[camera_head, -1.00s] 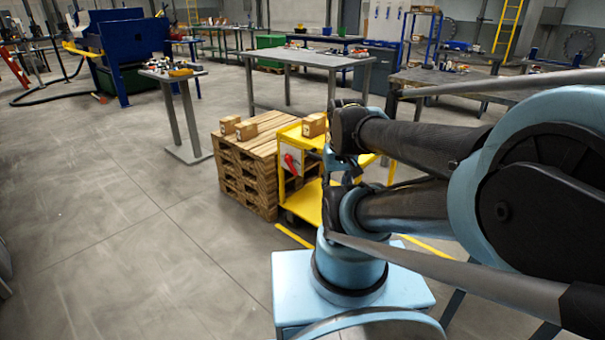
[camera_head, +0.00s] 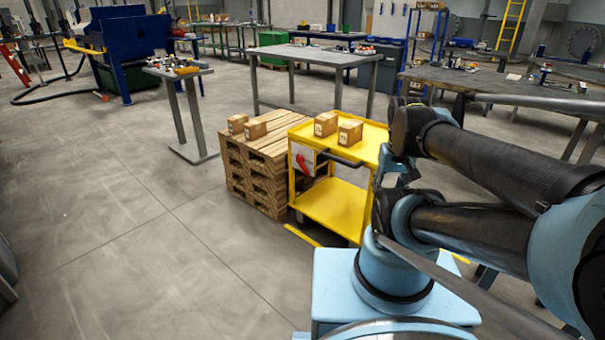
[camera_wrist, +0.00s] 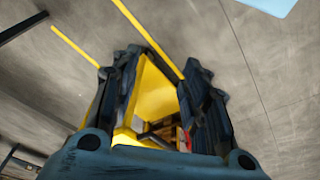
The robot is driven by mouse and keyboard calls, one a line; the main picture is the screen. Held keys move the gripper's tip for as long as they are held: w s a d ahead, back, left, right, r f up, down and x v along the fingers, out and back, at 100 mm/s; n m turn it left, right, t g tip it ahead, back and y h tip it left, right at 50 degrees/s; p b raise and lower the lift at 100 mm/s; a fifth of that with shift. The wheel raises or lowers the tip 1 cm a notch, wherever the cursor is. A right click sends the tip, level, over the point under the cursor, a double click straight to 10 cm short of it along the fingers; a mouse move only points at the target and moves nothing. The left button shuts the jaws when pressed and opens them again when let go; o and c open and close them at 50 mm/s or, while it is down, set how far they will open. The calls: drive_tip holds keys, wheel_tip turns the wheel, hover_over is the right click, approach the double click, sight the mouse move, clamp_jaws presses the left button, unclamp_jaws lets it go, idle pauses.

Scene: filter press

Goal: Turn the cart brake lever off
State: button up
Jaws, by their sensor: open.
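The yellow cart (camera_head: 335,205) stands in the middle of the head view, beside the pallets. The red brake lever (camera_head: 304,163) is on a white plate (camera_head: 300,155) at the cart's left end and looks tilted. My gripper (camera_wrist: 160,65) is open and empty in the wrist view. The yellow cart (camera_wrist: 153,95) shows between its fingers, and a small red patch, possibly the lever, shows low by the right finger.
A grey stand (camera_head: 178,71) is farther left. The floor (camera_head: 140,220) in front and left is clear.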

drive_tip(key=w+r+h, duration=0.2)
drive_tip(key=w+r, duration=0.2)
drive_tip(key=w, duration=0.6)
drive_tip(key=w+r+h, duration=0.2)
drive_tip(key=w+r, duration=0.2)
drive_tip(key=w, duration=0.5)
drive_tip(key=w+a+f+t+h, duration=0.1)
drive_tip(key=w+a+h, duration=0.1)
drive_tip(key=w+a, duration=0.55)
drive_tip(key=w+a+f+h, duration=0.15)
drive_tip(key=w+a, duration=0.25)
drive_tip(key=w, duration=0.6)
drive_tip(key=w+a+f+t+h, duration=0.1)
drive_tip(key=w+a+f, duration=0.35)
drive_tip(key=a, duration=0.25)
drive_tip(key=w+a+f+t+h, duration=0.1)
drive_tip(key=w+a+f, duration=0.3)
drive_tip(key=a+f, duration=0.3)
drive_tip(key=a+f+m+t+h, duration=0.1)
drive_tip(key=a+f+t, duration=0.1)
drive_tip(key=a+f, duration=0.75)
drive_tip(key=t+h, duration=0.1)
approach(303, 171)
drive_tip(key=shift+m, duration=0.3)
drive_tip(key=x, duration=0.9)
drive_tip(key=shift+d, duration=0.25)
